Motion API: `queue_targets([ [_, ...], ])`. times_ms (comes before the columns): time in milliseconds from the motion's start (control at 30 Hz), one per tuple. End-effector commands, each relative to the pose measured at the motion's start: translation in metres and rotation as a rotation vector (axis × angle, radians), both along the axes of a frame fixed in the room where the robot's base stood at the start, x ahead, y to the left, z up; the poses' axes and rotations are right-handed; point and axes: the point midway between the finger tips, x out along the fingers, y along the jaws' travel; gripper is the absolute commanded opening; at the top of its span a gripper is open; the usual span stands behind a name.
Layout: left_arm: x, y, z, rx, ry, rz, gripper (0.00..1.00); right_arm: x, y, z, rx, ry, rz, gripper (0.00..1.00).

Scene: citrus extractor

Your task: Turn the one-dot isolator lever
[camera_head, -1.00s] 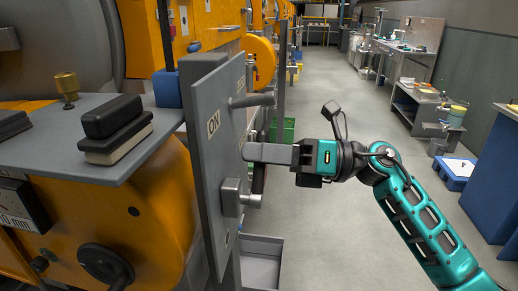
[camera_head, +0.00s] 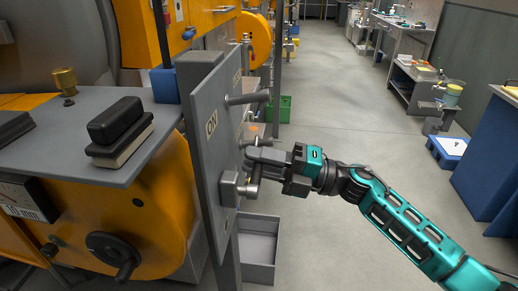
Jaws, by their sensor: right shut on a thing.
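A grey upright panel (camera_head: 212,122) with an "ON" label stands at centre left. An upper lever (camera_head: 248,98) sticks out from its right face. A lower lever (camera_head: 236,189) has a grey block at the panel and a handle rising near the gripper. My right gripper (camera_head: 258,160) reaches in from the right and is shut on this lower lever's handle. The fingers partly hide the handle. I cannot make out dot marks on either lever, so I cannot tell which is the one-dot one. My left gripper is out of view.
A grey bench top (camera_head: 85,140) with a black and cream block (camera_head: 120,130) and a brass knob (camera_head: 65,82) lies left of the panel. A grey open bin (camera_head: 262,240) is below the levers.

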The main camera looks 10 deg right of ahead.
Motion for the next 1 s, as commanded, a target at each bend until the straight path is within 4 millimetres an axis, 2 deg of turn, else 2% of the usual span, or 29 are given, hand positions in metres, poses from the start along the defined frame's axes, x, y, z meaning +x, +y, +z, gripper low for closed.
queue_targets([
  [300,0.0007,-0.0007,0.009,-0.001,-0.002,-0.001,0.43,0.001,-0.0008,-0.007,0.033,0.1,-0.003,0.0],
  [800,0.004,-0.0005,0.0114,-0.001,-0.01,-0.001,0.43,0.0009,-0.0006,-0.0093,0.038,0.117,-0.002,0.0],
  [833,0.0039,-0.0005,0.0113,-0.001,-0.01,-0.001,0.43,0.0009,-0.0006,-0.0094,0.038,0.117,-0.002,0.26],
  [1000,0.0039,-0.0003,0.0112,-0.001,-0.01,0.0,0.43,0.0006,-0.0004,-0.0091,0.038,0.116,-0.001,0.42],
])
